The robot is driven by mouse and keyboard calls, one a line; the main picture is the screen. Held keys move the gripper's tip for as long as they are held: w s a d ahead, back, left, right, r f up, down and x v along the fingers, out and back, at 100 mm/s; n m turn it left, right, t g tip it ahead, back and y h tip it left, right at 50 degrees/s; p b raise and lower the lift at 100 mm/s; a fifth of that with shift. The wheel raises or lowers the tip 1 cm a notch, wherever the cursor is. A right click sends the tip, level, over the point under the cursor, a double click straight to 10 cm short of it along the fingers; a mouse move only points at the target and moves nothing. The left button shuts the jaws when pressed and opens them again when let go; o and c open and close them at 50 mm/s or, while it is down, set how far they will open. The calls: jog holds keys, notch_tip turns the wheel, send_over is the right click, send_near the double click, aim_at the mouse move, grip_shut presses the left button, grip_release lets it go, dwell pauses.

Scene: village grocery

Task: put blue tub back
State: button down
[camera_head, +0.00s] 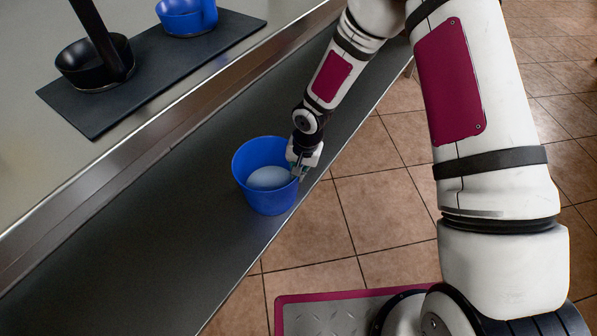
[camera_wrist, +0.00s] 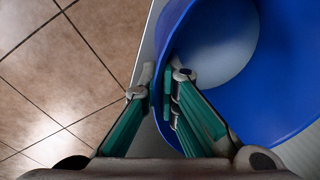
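A blue tub (camera_head: 250,190) stands upright on the dark counter strip, close to its front edge. A pale rounded patch shows inside it; I cannot tell whether it is the floor or contents. My gripper (camera_head: 299,170) is at the tub's right rim. In the wrist view, the fingers of my gripper (camera_wrist: 160,88) straddle the wall of the blue tub (camera_wrist: 275,75), one outside and the others inside. They look closed on the wall. A dark mat (camera_head: 150,92) on the upper counter holds another blue container (camera_head: 182,18), cut off by the top edge.
A black round container (camera_head: 84,66) with a dark post stands at the mat's left. A raised metal ledge (camera_head: 165,135) separates the strip from the upper counter. The strip left of the tub is clear. Tiled floor (camera_head: 375,205) lies beyond the front edge.

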jog(key=shift+w, duration=0.1)
jog(key=c, duration=1.8)
grip_release()
jog(key=shift+r, duration=0.1)
notch_tip(320, 180, up, 7)
jog(key=p, duration=0.3)
jog(key=shift+s+d+r, duration=0.2)
jog(key=shift+s+d, duration=0.1)
jog(key=shift+d, duration=0.15)
jog(key=shift+s, duration=0.1)
